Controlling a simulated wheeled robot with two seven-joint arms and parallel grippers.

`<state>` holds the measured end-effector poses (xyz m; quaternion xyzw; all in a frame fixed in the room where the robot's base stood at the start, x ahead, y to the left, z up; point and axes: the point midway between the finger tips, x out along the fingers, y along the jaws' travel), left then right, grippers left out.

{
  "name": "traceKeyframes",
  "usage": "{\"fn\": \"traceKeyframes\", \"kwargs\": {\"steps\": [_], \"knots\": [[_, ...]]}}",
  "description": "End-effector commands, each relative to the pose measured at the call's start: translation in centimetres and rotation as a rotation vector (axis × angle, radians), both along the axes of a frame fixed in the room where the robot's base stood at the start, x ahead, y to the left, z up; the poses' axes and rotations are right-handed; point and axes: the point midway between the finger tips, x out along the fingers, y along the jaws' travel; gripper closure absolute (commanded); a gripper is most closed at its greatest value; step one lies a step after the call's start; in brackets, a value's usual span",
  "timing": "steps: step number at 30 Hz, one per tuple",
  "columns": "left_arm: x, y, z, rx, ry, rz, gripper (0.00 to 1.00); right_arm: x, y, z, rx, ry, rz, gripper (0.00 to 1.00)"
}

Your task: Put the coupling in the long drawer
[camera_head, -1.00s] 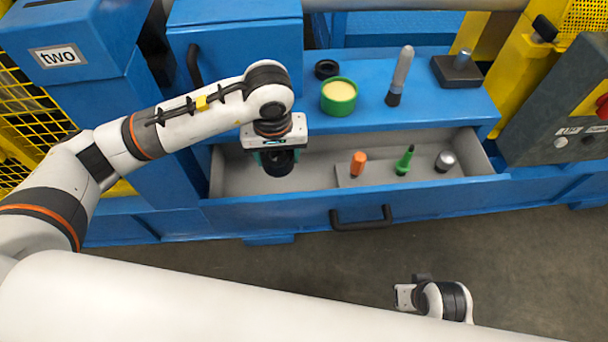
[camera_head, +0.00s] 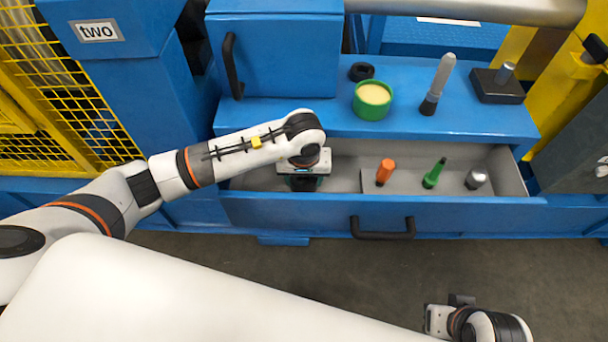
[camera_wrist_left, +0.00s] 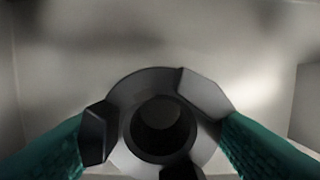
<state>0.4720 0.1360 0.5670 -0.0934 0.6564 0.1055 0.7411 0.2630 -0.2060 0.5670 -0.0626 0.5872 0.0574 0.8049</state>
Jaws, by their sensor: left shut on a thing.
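The long drawer (camera_head: 300,212) is pulled out of the blue bench, its grey inside open to view. My left gripper (camera_head: 305,184) points down into the left compartment of the drawer. In the left wrist view its teal fingers (camera_wrist_left: 160,138) are shut on the coupling (camera_wrist_left: 150,80), a dark grey ring-like part with a round bore and jaw lugs. The head view mostly hides the coupling under my gripper. Whether it touches the drawer floor I cannot tell. My right gripper (camera_head: 438,318) is at the bottom right, away from the drawer, its fingers unclear.
The drawer's right part holds an orange-handled piece (camera_head: 385,172), a green piece (camera_head: 434,174) and a silver cylinder (camera_head: 476,179). On the bench top stand a black ring (camera_head: 361,71), a green tub (camera_head: 372,101), a grey-handled tool (camera_head: 438,84) and a dark block (camera_head: 496,86).

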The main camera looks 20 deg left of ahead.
Motion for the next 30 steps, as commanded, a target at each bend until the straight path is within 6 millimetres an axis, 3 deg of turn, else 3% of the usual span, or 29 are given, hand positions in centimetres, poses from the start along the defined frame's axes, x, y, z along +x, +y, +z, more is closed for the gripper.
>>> {"fn": "traceKeyframes", "kwargs": {"steps": [3, 6, 19, 20, 24, 30], "knots": [[1.6, 0.4, 0.1, -0.003, -0.003, 0.002, 1.0, -0.2, 0.0, 0.4, -0.001, -0.002, 0.0, 0.64], [1.3, 0.3, -0.9, -0.004, 0.0, -0.001, 1.0, -0.2, 0.0, 0.2, -0.001, -0.002, 0.0, 0.64], [1.4, 0.3, -1.4, -0.002, -0.004, -0.002, 1.0, -0.2, 0.0, -0.3, -0.001, 0.0, 0.0, 0.64], [1.3, 0.4, -1.5, -0.001, 0.0, -0.002, 0.38, -0.2, 0.0, -0.2, -0.001, 0.0, 0.0, 0.64], [1.3, 0.4, -1.4, 0.0, 0.001, -0.002, 0.19, -0.2, 0.0, -0.2, -0.001, 0.0, 0.0, 0.64], [1.3, 0.4, -1.4, 0.0, 0.001, -0.001, 0.19, -0.2, -0.1, -0.1, -0.001, 0.0, 0.0, 0.64]]}}
